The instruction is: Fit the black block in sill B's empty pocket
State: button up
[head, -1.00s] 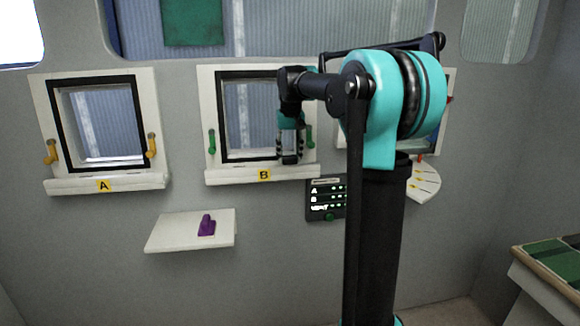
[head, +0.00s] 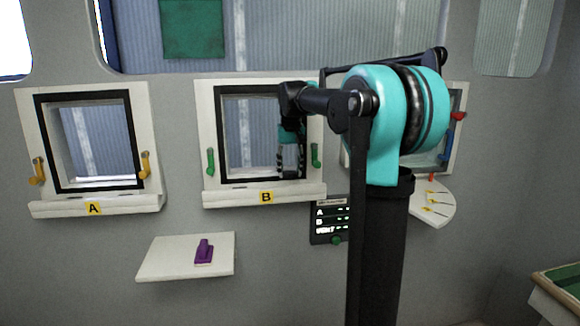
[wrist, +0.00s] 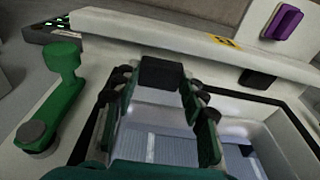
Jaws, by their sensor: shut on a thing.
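My gripper (wrist: 160,88) is shut on the black block (wrist: 161,73), which sits between its fingertips in the wrist view. In the head view my gripper (head: 290,165) is in front of the lower right part of window B, above sill B (head: 225,198). The block appears apart from the sill, but the exact gap is unclear. Sill B carries a yellow B label (wrist: 222,40). A dark rectangular spot (wrist: 257,79) lies on the sill, right of the block in the wrist view; I cannot tell whether it is hollow or filled.
Green handles (wrist: 60,95) flank window B. A purple piece (head: 204,251) stands on a white shelf (head: 160,262) below. Window A with sill A (head: 60,209) is at left. A lit panel (head: 328,220) hangs below sill B's right end, partly hidden by my arm.

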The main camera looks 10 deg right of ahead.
aim_at(290, 178)
jog(key=shift+f, duration=2.25)
jog(key=o, duration=1.2)
jog(key=shift+c, duration=0.2)
